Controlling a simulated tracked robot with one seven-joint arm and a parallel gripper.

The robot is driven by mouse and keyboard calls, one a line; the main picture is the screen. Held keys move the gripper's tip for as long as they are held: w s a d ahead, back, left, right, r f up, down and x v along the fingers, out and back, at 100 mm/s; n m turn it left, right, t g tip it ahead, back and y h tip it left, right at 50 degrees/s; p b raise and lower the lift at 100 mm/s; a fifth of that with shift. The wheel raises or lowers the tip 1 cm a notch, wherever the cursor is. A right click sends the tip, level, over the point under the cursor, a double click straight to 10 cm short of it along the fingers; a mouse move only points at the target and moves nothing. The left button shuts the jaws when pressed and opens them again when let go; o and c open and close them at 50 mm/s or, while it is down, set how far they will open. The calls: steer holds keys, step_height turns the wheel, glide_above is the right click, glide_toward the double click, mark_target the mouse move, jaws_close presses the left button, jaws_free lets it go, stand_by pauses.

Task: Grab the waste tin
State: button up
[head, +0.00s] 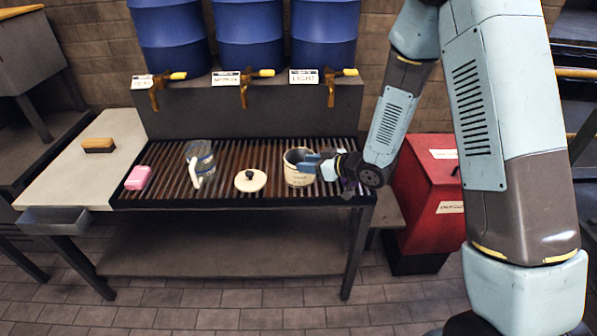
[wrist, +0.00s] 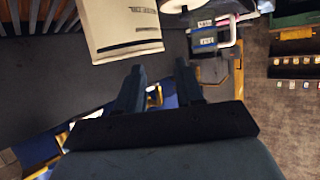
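The waste tin is most likely the cream, open-topped tin (head: 297,179) standing on the slatted rack, right of the round lid. In the wrist view, a cream tin with dark lettering (wrist: 120,28) shows at the top, just beyond my fingertips and mostly left of the gap between them. My gripper (head: 313,163) is at the tin's right side in the head view, and its blue fingers overlap the tin's edge. In the wrist view my gripper (wrist: 160,68) is open, with nothing between the fingers. I cannot tell whether a finger touches the tin.
A cream lid with a black knob (head: 250,180), a clear jug (head: 201,160) and a pink block (head: 139,177) sit on the rack (head: 225,189). A brush (head: 98,145) lies on the left board. Blue drums (head: 250,35) with taps stand behind. A red bin (head: 428,190) is at right.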

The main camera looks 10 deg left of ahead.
mark_target(287, 164)
steer(key=shift+x, duration=3)
steer(key=shift+f, duration=0.2)
steer(key=shift+s, duration=0.1)
jaws_close()
